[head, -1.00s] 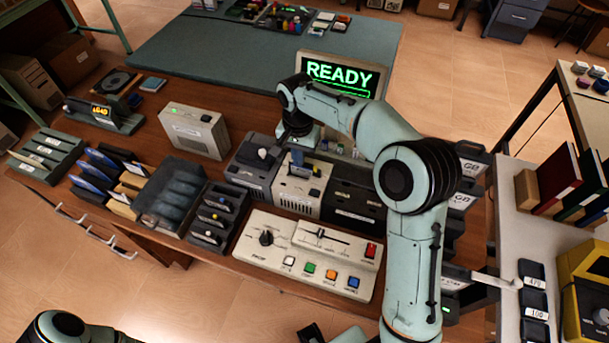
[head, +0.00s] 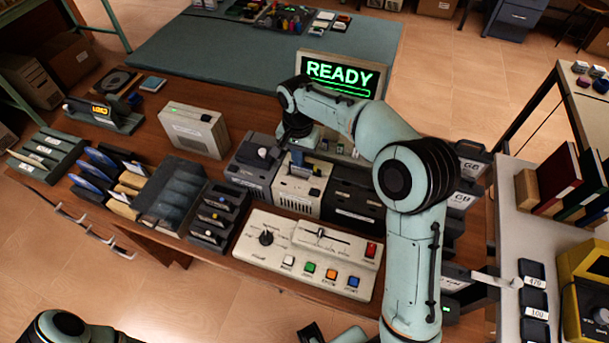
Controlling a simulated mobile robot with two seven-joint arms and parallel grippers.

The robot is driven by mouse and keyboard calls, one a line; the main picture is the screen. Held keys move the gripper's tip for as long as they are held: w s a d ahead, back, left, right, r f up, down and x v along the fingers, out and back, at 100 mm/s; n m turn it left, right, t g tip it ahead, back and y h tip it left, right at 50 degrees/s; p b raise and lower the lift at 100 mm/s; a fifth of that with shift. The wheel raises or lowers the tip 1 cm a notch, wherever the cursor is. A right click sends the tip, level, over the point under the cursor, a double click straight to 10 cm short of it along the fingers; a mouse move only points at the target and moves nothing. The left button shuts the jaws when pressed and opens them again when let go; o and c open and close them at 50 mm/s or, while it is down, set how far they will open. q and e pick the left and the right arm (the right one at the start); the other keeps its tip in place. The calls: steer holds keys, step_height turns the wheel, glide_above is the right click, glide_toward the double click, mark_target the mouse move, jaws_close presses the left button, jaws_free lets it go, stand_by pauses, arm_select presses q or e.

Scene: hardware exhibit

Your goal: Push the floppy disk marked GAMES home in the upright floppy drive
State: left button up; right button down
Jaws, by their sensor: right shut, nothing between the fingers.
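The upright floppy drive (head: 295,192) is a beige box in the middle of the wooden bench. My right gripper (head: 296,139) points down just above this disk, shut and empty. I cannot tell whether its tips touch the disk.
The control panel (head: 309,254) with coloured buttons lies in front. The monitor (head: 340,77) reads READY behind. A side table (head: 513,237) is on the right.

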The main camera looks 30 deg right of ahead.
arm_select(q)
steer(key=shift+s+f+b, duration=0.25)
steer(key=shift+f+b, duration=0.1)
steer(key=shift+f, duration=0.05)
arm_select(e)
steer(key=shift+f, duration=0.8)
steer(key=shift+r, duration=0.1)
step_height(320, 180, up, 5)
steer(key=p, duration=0.3)
steer(key=shift+w, duration=0.1)
steer(key=shift+r+p, duration=0.65)
steer(key=shift+r, duration=0.35)
arm_select(q)
steer(key=w+r, duration=0.3)
steer(key=r, duration=0.2)
steer(key=shift+w, duration=0.25)
steer(key=shift+s+r, duration=0.1)
arm_select(e)
steer(key=shift+f, duration=0.1)
